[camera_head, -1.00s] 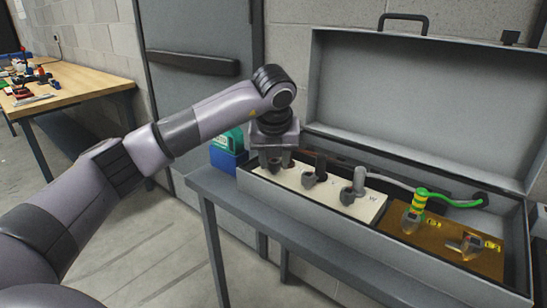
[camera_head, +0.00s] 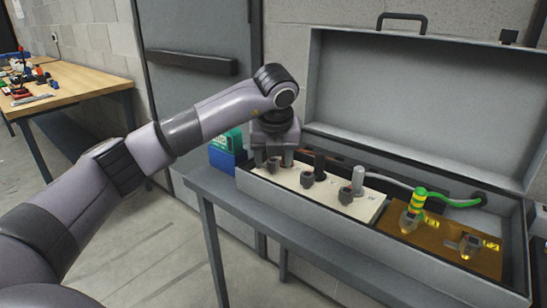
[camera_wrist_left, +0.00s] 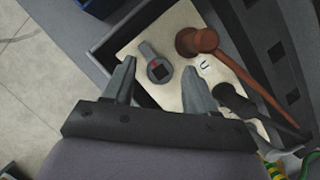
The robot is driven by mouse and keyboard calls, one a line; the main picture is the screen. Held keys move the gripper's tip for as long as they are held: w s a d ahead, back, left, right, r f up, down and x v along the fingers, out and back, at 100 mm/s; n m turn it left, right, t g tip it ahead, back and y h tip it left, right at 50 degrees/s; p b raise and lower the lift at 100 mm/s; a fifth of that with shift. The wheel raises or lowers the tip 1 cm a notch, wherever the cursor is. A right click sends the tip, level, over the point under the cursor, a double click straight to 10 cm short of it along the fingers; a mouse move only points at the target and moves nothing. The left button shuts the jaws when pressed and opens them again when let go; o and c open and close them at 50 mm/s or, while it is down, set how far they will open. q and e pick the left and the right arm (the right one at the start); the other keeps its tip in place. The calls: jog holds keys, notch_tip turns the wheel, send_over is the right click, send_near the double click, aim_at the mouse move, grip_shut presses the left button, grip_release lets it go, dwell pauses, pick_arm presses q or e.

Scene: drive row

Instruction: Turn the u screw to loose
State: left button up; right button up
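The u screw (camera_wrist_left: 160,71) sits on a grey terminal clamp at the left end of the pale plate (camera_wrist_left: 178,22). My left gripper (camera_wrist_left: 158,66) is open, with one finger on each side of the screw and visible gaps between. In the head view my left gripper (camera_head: 273,157) points down over the pale plate, and the u clamp (camera_head: 274,164) shows between its fingers. My right gripper is not in view.
A brown cable lug (camera_wrist_left: 198,41) and a black one (camera_wrist_left: 229,96) lie close to the right finger. The grey case (camera_head: 300,215) has walls around the plates and a raised lid (camera_head: 410,100). A blue bin (camera_head: 224,160) stands left of it.

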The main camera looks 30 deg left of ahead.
pick_arm(q)
jog(key=v, duration=0.7)
dwell(0.5)
